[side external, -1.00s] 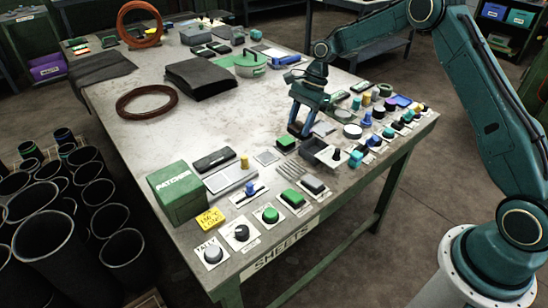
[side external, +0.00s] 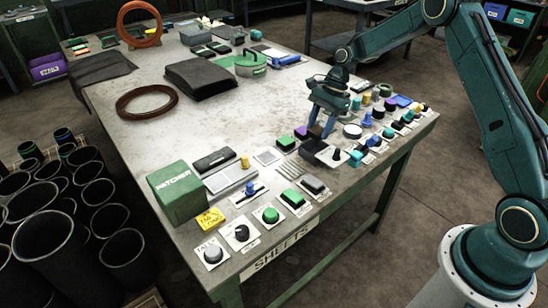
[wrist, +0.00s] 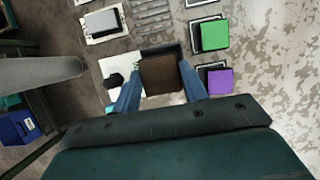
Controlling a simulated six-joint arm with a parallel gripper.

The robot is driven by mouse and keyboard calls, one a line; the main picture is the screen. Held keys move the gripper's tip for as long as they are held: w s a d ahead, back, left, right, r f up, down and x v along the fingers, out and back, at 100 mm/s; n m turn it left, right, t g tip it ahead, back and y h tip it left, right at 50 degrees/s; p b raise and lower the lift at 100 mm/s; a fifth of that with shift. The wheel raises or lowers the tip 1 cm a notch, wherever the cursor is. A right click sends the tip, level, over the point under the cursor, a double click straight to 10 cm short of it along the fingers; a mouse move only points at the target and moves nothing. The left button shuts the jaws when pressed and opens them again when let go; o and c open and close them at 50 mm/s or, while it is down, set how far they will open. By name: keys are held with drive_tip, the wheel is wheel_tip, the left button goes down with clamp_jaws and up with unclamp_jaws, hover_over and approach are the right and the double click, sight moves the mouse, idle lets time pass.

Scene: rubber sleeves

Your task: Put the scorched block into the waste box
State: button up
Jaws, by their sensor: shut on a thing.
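The scorched block is dark brown and square-topped in the wrist view (wrist: 160,76). My gripper (wrist: 160,66) is shut on it, with one blue finger on each side. In the side view my gripper (side external: 319,127) points down at the back end of the waste box, and the brown block (side external: 315,132) shows low between the fingers. The waste box (side external: 324,157) is a small dark open box at the table's front edge. I cannot tell whether the block is above the rim or inside.
A green block (side external: 285,143) and a purple block (side external: 301,132) sit left of the box. A black knob (side external: 338,153) stands close on its right. Several knobs and coloured pieces line the front edge.

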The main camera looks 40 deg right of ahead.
sight(321, 129)
drive_tip(key=shift+f, duration=1.8)
drive_tip(key=o, duration=1.1)
drive_tip(key=shift+c, duration=0.2)
drive_tip(key=shift+r, duration=0.15)
drive_tip(key=shift+r, duration=3.35)
